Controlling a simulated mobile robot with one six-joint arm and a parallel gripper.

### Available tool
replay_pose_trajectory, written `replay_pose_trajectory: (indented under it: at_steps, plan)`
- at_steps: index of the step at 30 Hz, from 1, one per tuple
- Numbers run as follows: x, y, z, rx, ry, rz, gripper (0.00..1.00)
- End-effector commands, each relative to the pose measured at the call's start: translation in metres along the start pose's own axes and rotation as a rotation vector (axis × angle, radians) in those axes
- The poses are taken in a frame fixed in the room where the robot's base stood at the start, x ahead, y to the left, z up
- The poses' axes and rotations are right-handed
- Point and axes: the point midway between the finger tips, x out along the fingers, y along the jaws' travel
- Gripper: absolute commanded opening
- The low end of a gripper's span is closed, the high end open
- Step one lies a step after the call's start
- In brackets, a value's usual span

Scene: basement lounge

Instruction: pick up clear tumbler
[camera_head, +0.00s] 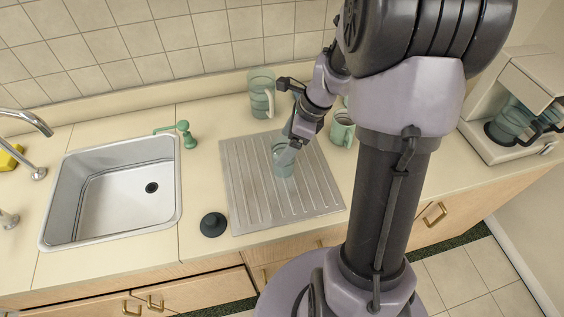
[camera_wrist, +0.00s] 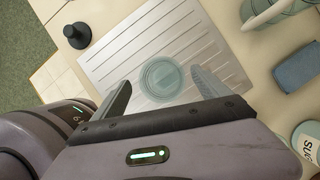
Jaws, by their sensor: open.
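The clear tumbler (camera_head: 282,163) stands on the ribbed metal draining board (camera_head: 243,190) beside the sink. In the wrist view the tumbler (camera_wrist: 162,78) shows from above as a round, see-through shape. My gripper (camera_head: 291,150) is over the draining board at the tumbler, and its fingers partly overlap the tumbler in the head view. In the wrist view my gripper (camera_wrist: 160,90) is open, with one finger to the left of the tumbler and one to the right. I cannot tell whether either finger touches it.
A clear pitcher (camera_head: 261,95) stands behind the board, and a green mug (camera_head: 342,130) stands to its right. A dark sink plug (camera_head: 213,224) lies left of the board. The sink (camera_head: 120,200) is further left. A coffee maker (camera_head: 510,110) stands at the right.

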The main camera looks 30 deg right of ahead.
Motion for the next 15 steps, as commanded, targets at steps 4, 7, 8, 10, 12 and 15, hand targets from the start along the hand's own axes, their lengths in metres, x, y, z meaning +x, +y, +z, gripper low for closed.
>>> replay_pose_trajectory:
  at_steps: [4,7,8,10,12,15]
  plan:
    - [0.017,-0.001,-0.003,0.000,0.001,0.001,0.86]
    - [0.038,-0.002,-0.006,-0.001,0.001,0.003,0.86]
    - [0.045,-0.002,-0.006,-0.002,0.001,0.003,0.86]
    - [0.054,-0.002,-0.005,-0.001,0.000,0.002,0.86]
    - [0.056,-0.003,-0.004,-0.001,0.001,0.000,0.86]
    - [0.053,-0.003,-0.004,-0.001,0.000,0.000,0.86]
